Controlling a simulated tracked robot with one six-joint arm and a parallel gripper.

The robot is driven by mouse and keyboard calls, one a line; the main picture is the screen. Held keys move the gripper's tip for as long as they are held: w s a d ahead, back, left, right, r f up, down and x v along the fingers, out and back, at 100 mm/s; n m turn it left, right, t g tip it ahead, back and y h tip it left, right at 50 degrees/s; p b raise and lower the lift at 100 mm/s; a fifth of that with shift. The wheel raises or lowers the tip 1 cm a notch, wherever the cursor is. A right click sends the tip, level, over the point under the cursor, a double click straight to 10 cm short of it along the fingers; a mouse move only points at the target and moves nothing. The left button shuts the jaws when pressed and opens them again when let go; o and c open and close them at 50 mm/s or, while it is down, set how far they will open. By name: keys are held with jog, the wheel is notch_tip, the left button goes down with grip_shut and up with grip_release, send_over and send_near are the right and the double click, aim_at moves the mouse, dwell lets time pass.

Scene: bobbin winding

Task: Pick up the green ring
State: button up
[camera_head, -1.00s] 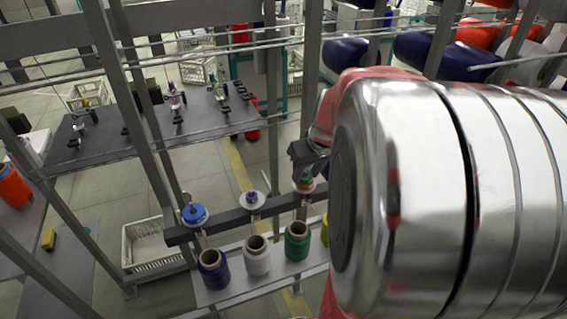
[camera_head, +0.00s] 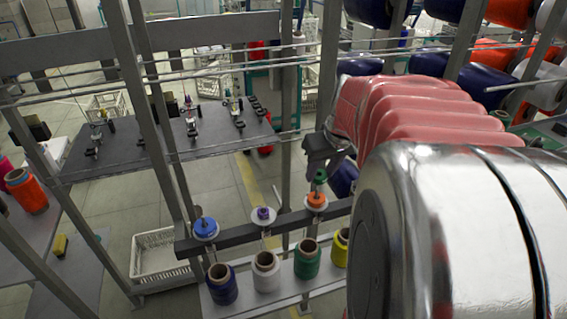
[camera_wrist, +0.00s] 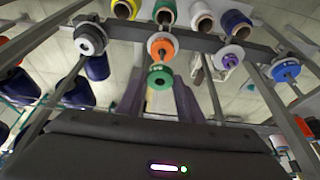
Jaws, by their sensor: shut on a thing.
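The green ring (camera_wrist: 160,78) is between the two fingers of my gripper (camera_wrist: 160,92) in the wrist view, with its dark hole facing the camera. My gripper is shut on it. In the head view the green ring (camera_head: 319,177) shows just below my dark gripper (camera_head: 322,152), above the orange ring (camera_head: 316,200). The orange ring lies on a white disc on the rail and also shows in the wrist view (camera_wrist: 162,47). Whether the green ring is still around the peg is hard to tell.
Along the same rail (camera_head: 250,232) are a blue ring (camera_head: 205,227) and a purple ring (camera_head: 263,214) on discs. Blue (camera_head: 222,285), white (camera_head: 266,272), green (camera_head: 307,260) and yellow (camera_head: 341,248) bobbins stand below. Metal posts rise at the left.

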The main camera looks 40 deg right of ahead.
aim_at(320, 176)
jog(key=shift+r, duration=1.75)
jog(key=shift+f, duration=0.1)
